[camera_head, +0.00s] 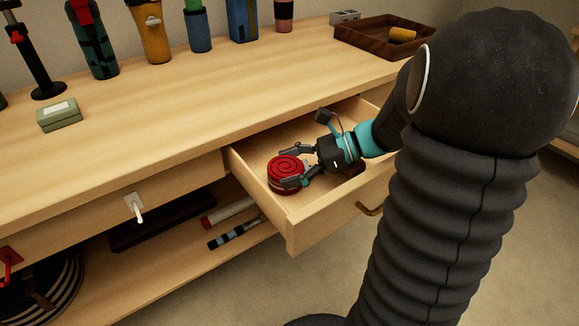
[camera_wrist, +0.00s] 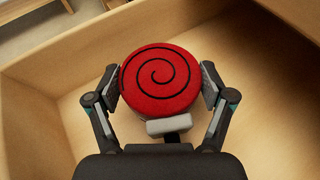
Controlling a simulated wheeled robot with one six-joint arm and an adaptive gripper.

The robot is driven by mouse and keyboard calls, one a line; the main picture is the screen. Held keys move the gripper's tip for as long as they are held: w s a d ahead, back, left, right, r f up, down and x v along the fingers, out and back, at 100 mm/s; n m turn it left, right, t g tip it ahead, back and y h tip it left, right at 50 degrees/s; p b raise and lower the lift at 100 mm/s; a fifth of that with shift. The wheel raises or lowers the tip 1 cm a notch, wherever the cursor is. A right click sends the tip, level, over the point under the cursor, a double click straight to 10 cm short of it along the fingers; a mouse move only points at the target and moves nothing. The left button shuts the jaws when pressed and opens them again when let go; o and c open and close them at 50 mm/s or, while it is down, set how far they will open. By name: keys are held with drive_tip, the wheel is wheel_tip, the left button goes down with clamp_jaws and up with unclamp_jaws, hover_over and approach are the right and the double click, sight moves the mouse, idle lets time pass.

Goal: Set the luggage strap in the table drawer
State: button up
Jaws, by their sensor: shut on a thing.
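The luggage strap is a red roll (camera_head: 285,169) with a black spiral on top. My gripper (camera_head: 291,166) is shut on it, one finger on each side. In the wrist view the strap (camera_wrist: 160,82) sits between both fingers, with its pale buckle on the near side. The table drawer (camera_head: 290,233) is pulled open, and the strap is over its left part, inside the walls as seen in the wrist view. I cannot tell whether the strap touches the drawer bottom. A dark reddish thing, partly hidden by my gripper, lies in the drawer to the right.
Several bottles, among them a yellow one (camera_head: 152,32), stand along the back of the tabletop. A green box (camera_head: 60,115) lies at left, and a brown tray (camera_head: 375,48) at back right. A lower shelf under the drawer holds a striped rod (camera_head: 237,232). The middle of the tabletop is clear.

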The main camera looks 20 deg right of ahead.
drive_tip(key=shift+f, duration=0.1)
drive_tip(key=o, duration=1.2)
drive_tip(key=shift+f, duration=0.1)
drive_tip(key=shift+c, duration=0.2)
drive_tip(key=shift+r, duration=0.3)
drive_tip(key=v, duration=0.7)
drive_tip(key=shift+d, duration=0.25)
